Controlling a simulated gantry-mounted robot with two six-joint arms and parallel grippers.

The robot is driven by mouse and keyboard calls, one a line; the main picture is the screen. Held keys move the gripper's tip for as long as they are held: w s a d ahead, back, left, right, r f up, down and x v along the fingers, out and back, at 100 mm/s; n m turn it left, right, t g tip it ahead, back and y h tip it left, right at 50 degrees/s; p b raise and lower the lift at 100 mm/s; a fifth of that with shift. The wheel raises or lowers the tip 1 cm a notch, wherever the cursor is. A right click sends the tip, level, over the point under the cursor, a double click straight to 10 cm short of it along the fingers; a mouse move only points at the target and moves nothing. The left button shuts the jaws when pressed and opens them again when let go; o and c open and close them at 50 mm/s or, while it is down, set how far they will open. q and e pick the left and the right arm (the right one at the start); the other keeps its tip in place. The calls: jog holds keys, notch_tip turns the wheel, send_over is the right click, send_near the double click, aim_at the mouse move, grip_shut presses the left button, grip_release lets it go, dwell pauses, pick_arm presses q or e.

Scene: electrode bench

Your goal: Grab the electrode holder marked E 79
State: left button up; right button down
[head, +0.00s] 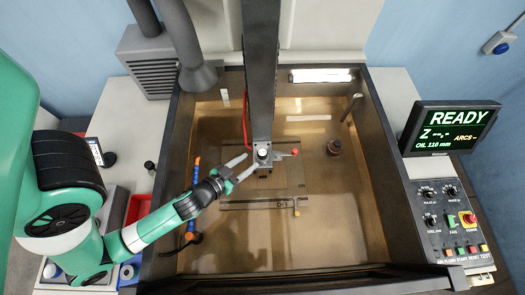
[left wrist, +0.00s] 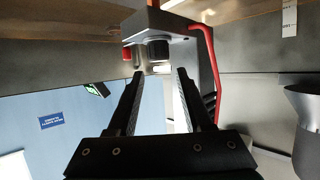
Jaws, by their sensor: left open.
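My left gripper (head: 252,160) reaches over the tank from the left, just left of the lower end of the dark vertical machine head (head: 262,75). Its two fingers are apart with nothing between them. In the left wrist view, the open fingers (left wrist: 160,74) point at a short dark cylindrical part (left wrist: 158,50) under the head's grey block (left wrist: 172,22). This part may be an electrode holder; it lies just beyond the fingertips, apparently not gripped. No E 79 marking can be read in either view. My right gripper is not in view.
The tank's dark rim (head: 375,165) surrounds the work area. A red hose (left wrist: 207,65) runs down beside the head. An orange and blue nozzle line (head: 190,205) stands at the tank's left. The control panel (head: 450,215) is outside.

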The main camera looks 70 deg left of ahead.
aim_at(268, 149)
pick_arm(q)
jog(key=p+x, duration=0.1)
jog(key=x, duration=0.1)
jog(key=p+x, duration=0.1)
jog(key=x, duration=0.2)
jog(key=shift+w+a+r, duration=0.1)
jog(key=shift+w+r, duration=0.05)
jog(key=shift+w, duration=0.15)
jog(key=shift+w+a+f, duration=0.25)
jog(key=shift+w+f, duration=0.1)
jog(key=shift+w, duration=0.05)
jog(key=x, duration=0.5)
jog(key=shift+d, duration=0.1)
grip_shut()
